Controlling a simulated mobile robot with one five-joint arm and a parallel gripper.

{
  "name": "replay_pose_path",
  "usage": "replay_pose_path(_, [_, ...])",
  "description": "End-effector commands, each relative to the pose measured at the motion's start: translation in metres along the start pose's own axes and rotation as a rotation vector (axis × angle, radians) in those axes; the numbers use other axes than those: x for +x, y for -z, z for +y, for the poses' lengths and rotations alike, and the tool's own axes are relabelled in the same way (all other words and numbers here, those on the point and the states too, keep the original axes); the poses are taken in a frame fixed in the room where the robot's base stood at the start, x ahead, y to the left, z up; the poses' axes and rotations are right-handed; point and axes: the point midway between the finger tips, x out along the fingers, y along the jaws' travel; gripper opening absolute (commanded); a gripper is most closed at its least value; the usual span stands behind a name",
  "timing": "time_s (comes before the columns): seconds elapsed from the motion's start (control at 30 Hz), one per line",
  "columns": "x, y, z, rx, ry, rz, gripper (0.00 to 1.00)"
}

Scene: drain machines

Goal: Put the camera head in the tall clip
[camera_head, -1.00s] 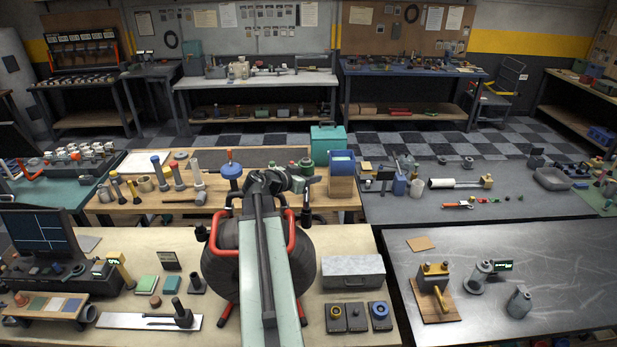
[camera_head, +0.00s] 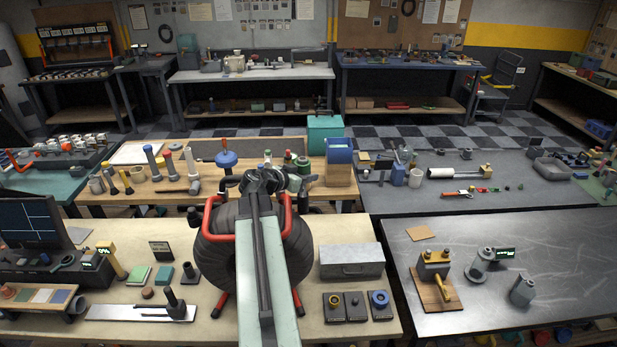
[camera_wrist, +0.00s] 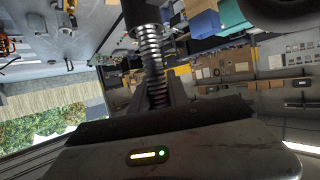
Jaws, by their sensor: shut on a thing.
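In the wrist view my gripper (camera_wrist: 157,98) is shut on the camera head (camera_wrist: 151,48), which shows as a ribbed metal spring with a shiny collar. Its far end is cut off by the top of the picture. In the head view my arm hides most of the gripper (camera_head: 264,180), which is beyond the cable reel, over the wooden bench. I cannot tell for sure which thing is the tall clip. A dark upright post (camera_head: 172,300) stands on a pale plate on the near bench, and a shorter dark stand (camera_head: 190,272) is behind it.
A black cable reel (camera_head: 215,255) with a red frame stands under my arm. Bottles and tools crowd the wooden bench (camera_head: 225,185). The right metal table (camera_head: 570,270) has free room.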

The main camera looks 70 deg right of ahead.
Motion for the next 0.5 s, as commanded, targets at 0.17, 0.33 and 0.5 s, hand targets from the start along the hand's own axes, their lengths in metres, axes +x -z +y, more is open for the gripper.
replay_pose_path(0.17, [0.0014, -0.0025, 0.0003, 0.000, 0.000, 0.001, 0.00])
replay_pose_path(0.33, [0.0029, -0.0059, 0.0005, 0.000, -0.001, 0.001, 0.00])
replay_pose_path(0.5, [0.0043, -0.0090, 0.0007, 0.000, -0.001, 0.001, 0.00])
